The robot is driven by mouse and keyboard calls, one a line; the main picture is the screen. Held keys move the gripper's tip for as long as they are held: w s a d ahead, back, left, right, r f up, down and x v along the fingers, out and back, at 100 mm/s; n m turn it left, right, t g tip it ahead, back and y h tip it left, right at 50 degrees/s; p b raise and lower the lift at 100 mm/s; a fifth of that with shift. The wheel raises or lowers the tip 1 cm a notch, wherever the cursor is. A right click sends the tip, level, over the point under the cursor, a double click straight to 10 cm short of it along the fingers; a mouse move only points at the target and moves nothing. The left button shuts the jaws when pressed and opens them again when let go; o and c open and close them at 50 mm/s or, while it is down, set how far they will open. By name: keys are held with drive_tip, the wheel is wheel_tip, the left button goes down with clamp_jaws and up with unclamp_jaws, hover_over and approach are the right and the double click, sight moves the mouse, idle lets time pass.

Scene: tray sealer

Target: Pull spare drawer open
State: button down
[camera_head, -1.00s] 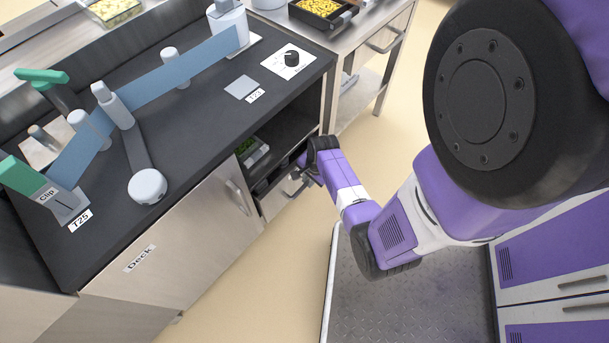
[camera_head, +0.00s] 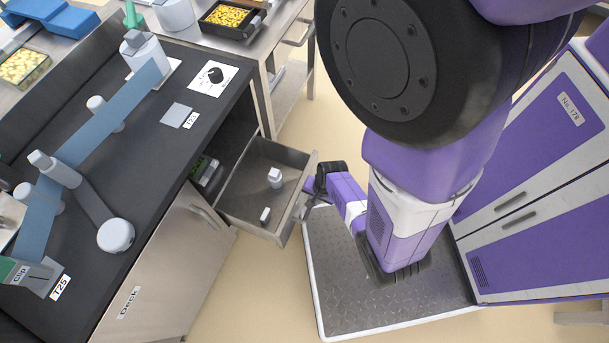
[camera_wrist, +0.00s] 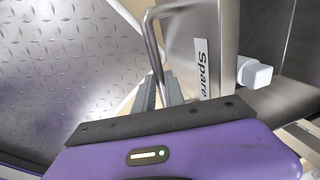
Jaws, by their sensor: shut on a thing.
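The spare drawer (camera_head: 244,207) stands pulled out from the cabinet under the dark counter, its inside in plain view. It holds two small white and grey parts. In the wrist view its front carries a "Spare" label (camera_wrist: 201,68), and its bar handle (camera_wrist: 150,42) runs beside the label. My gripper (camera_wrist: 162,92) has its fingers shut on this handle. In the head view my gripper (camera_head: 306,204) is at the drawer's front edge, partly hidden by my wrist.
A cabinet door marked "Deck" (camera_head: 165,262) is left of the drawer. Above is the counter (camera_head: 140,165) with a blue film strip. An open shelf (camera_head: 228,140) lies behind the drawer. A steel table (camera_head: 262,48) stands beyond. Floor shows in front of the drawer.

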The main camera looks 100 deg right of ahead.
drive_tip(key=shift+s+a, duration=0.2)
drive_tip(key=shift+s, duration=0.05)
drive_tip(key=c, duration=1.4)
unclamp_jaws()
wheel_tip(320, 180, up, 8)
drive_tip(key=s+p, duration=0.1)
drive_tip(key=p, duration=0.1)
drive_tip(key=shift+s+a+f+p, duration=0.15)
drive_tip(key=shift+a+p, duration=0.2)
drive_tip(key=shift+a, duration=0.05)
